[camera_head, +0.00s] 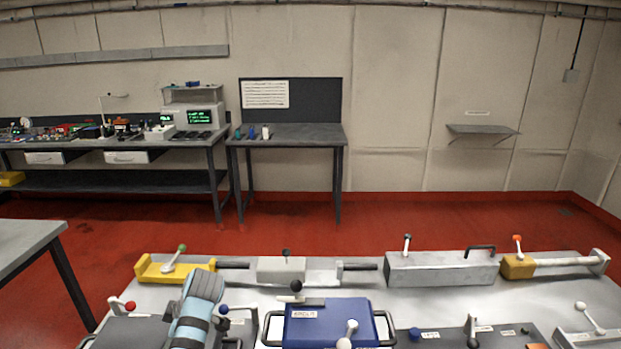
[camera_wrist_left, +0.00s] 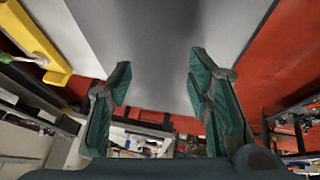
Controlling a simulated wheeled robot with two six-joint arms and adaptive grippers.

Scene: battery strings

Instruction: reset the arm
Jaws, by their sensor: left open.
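My left arm (camera_head: 195,307) comes up from the bottom edge in the head view, left of the blue case. Its gripper cannot be made out there. In the left wrist view my left gripper (camera_wrist_left: 160,82) has its two green fingers spread wide, with nothing between them. A plain grey surface lies beyond the fingertips. A yellow bracket (camera_wrist_left: 42,50) with a green-tipped lever is at the upper left of that view, apart from the fingers. My right arm and gripper are not in view.
The grey bench in front holds a yellow lever fixture (camera_head: 150,269), a blue case (camera_head: 330,325), a grey metal box (camera_head: 440,268) and an orange block (camera_head: 518,267). Several ball-tipped levers stick up among them. A small table (camera_head: 290,138) stands by the back wall, with open red floor before it.

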